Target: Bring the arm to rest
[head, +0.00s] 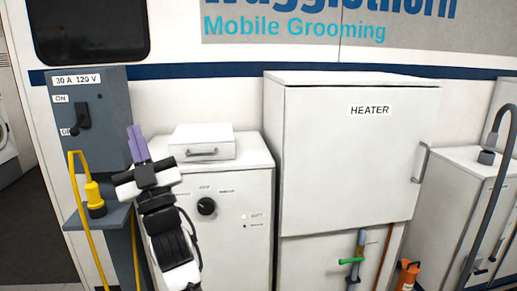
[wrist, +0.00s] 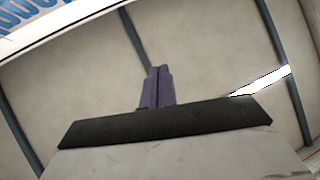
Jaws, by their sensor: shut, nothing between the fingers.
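My gripper (head: 138,144) has purple fingers and shows at left centre in the head view, pointing up. The fingers lie together with nothing between them. In the wrist view my gripper (wrist: 157,75) points toward a beige panelled surface with dark ribs, and its fingers are side by side. My white and black arm rises from the bottom of the head view, in front of a white cabinet (head: 230,185) with a dark knob. The gripper appears between the grey switch box and the small white lidded box on that cabinet. I cannot tell its distance from them.
A grey switch box (head: 88,120) labelled 30 A 120 V has a black lever. Below it, a yellow cable runs from a yellow plug (head: 95,195). The small white box (head: 202,142) has a handle. A large cabinet labelled HEATER (head: 350,150) stands right, with hoses beyond.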

